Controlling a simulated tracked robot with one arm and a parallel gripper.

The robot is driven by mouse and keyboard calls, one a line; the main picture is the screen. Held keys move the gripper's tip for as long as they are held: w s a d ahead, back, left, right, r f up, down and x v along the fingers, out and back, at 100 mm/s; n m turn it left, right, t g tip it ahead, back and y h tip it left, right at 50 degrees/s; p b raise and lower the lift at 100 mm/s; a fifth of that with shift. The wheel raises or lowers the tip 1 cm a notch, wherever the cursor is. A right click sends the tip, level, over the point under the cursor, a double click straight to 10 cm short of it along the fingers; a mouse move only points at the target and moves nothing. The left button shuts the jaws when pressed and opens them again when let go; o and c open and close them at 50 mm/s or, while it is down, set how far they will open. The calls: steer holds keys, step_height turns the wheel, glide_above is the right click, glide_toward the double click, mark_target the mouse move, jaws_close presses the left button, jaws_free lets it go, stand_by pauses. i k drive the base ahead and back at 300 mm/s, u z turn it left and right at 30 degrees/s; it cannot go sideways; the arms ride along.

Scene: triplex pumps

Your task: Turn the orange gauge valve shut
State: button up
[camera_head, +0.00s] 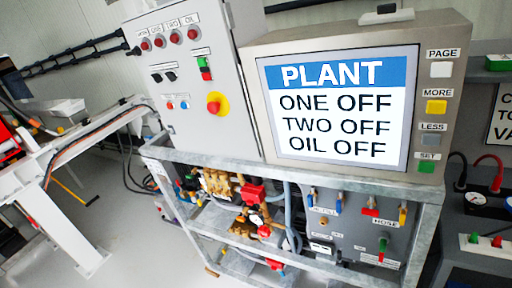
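A grey valve panel (350,232) sits low in the metal frame, right of centre. A yellow-orange valve handle (403,215) hangs at its upper right; it may be the orange gauge valve, but its label is too small to read. A small orange-brown fitting (323,222) sits at the panel's left. Blue handles (338,204), a red handle (370,211) and a green handle (382,244) are on the same panel. I cannot tell how far the orange handle is turned. My gripper is not in view.
The plant screen (338,112) and a grey control box (190,85) stand above the frame (300,174). Brass pumps (218,183) and hoses fill the frame's left. A dark panel with a gauge (474,198) is close at right. Floor (130,235) is open at lower left.

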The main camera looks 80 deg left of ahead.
mark_target(242, 219)
steer(key=u, duration=2.05)
steer(key=k, duration=0.5)
steer(key=u, duration=0.1)
